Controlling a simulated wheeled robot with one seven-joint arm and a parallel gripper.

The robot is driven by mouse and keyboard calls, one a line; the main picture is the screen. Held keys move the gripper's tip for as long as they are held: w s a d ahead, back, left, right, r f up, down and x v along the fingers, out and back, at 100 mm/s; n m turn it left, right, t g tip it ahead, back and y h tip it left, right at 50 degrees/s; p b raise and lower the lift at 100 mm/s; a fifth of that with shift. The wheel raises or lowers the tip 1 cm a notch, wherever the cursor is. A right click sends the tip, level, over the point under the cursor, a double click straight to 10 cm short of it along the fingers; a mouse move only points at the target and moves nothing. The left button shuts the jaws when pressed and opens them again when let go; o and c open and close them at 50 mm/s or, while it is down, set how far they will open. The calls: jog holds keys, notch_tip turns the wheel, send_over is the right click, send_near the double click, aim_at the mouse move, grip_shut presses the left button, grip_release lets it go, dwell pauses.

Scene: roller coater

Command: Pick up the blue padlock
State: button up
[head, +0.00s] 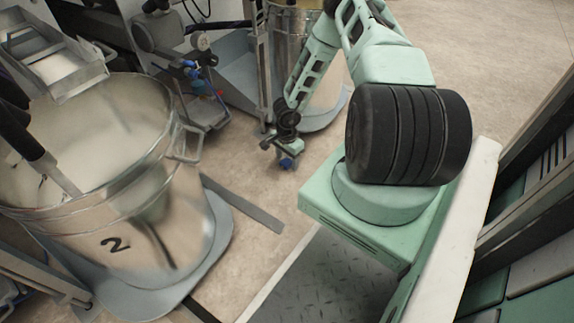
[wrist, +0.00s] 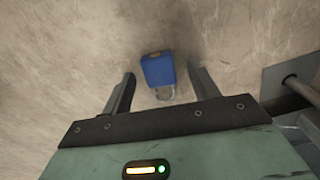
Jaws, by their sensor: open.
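The blue padlock (wrist: 158,69) lies on the floor in the wrist view, its blue body pointing away and its grey shackle toward my gripper. My gripper (wrist: 160,82) is open, with one finger to the left of the padlock and one to the right. The shackle end shows between the fingers, and no contact is visible. In the head view the padlock (head: 287,163) is a small blue patch just below my gripper (head: 281,152), at the end of my arm. The gap between the fingers cannot be made out there.
A large steel drum marked 2 (head: 165,232) stands at the left on a grey base. Another steel drum (head: 298,50) stands behind my arm. A grey metal part (wrist: 292,80) is at the right in the wrist view. Beige floor around the padlock is mostly clear.

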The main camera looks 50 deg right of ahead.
jog(key=c, duration=1.1)
notch_tip(320, 180, up, 11)
jog(key=p, duration=0.8)
notch_tip(320, 180, up, 7)
jog(key=p, duration=0.9)
send_over(287, 161)
jog(key=shift+f, duration=0.15)
